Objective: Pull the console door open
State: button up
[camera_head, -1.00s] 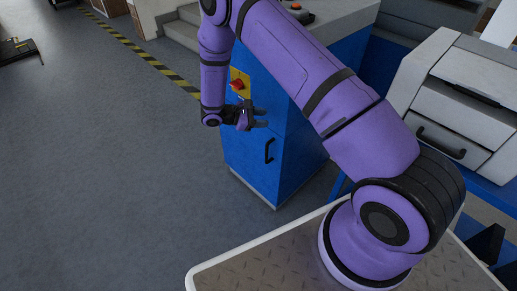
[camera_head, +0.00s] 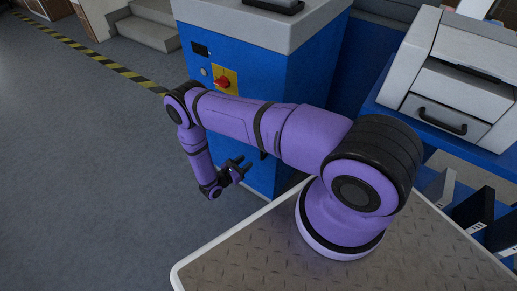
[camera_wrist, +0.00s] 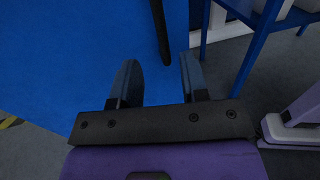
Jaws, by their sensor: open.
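The blue console (camera_head: 300,75) with a grey top stands just beyond my arm in the head view. Its blue door face (camera_wrist: 70,50) fills much of the wrist view. The door's black handle (camera_wrist: 160,32) runs down from the top edge of the wrist view, ahead of my fingers. In the head view only a small dark part of the handle (camera_head: 263,155) shows behind my arm. My gripper (camera_wrist: 160,80) is open and empty, with the handle's lower end a little beyond and between the fingertips. In the head view my gripper (camera_head: 243,164) is low in front of the console.
A red knob on a yellow plate (camera_head: 224,80) is on the console's upper front. A white machine with drawers (camera_head: 450,85) stands on a blue frame at the right. Blue frame legs (camera_wrist: 235,50) are right of my gripper. Open grey floor (camera_head: 90,170) lies to the left.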

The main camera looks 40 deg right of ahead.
send_over(261, 158)
jog(key=shift+w+d, duration=0.3)
jog(key=shift+c, duration=0.2)
grip_shut()
